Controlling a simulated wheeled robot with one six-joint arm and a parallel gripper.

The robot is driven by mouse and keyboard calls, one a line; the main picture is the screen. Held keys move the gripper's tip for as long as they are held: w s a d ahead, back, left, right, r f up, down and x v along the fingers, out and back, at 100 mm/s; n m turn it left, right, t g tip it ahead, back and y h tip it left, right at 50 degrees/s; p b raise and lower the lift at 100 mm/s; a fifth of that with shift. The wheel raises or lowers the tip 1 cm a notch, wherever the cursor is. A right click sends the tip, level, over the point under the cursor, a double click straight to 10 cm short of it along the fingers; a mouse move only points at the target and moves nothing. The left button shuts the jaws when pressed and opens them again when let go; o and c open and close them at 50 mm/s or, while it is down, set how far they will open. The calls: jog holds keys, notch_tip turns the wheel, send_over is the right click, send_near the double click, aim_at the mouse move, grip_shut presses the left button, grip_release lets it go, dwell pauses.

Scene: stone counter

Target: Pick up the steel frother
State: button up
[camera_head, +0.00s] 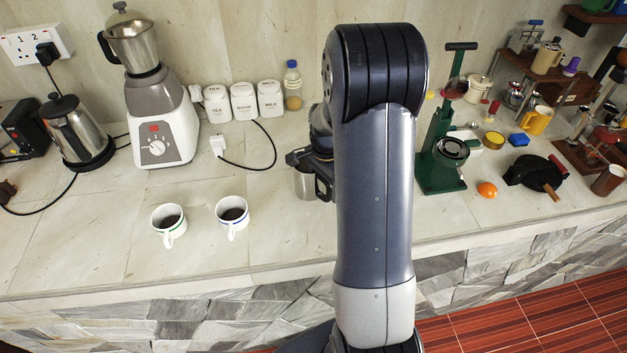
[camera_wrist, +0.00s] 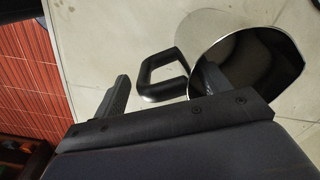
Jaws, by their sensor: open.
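The steel frother (camera_head: 304,184) stands on the counter, partly hidden behind my gripper and arm in the head view. In the wrist view, its round shiny rim and dark inside (camera_wrist: 265,62) are at the right, with its black loop handle (camera_wrist: 150,88) pointing left. My gripper (camera_wrist: 164,84) is open, with the handle in the gap between its two fingers. The right finger overlaps the frother's opening; I cannot tell whether it reaches inside. The left finger is apart from the handle. In the head view, my gripper (camera_head: 312,170) is at the frother's upper part.
Two cups of dark liquid, one (camera_head: 168,222) and another (camera_head: 232,214), stand left of the frother. A blender (camera_head: 160,125), kettle (camera_head: 80,132) and white canisters (camera_head: 243,101) stand behind. A green press (camera_head: 440,150) is right of my arm. The counter front is clear.

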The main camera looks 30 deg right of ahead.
jog(key=c, duration=1.4)
jog(key=shift+o, duration=0.2)
jog(key=shift+r, duration=0.2)
jog(key=shift+r+b, duration=0.65)
jog(key=shift+r, duration=4.2)
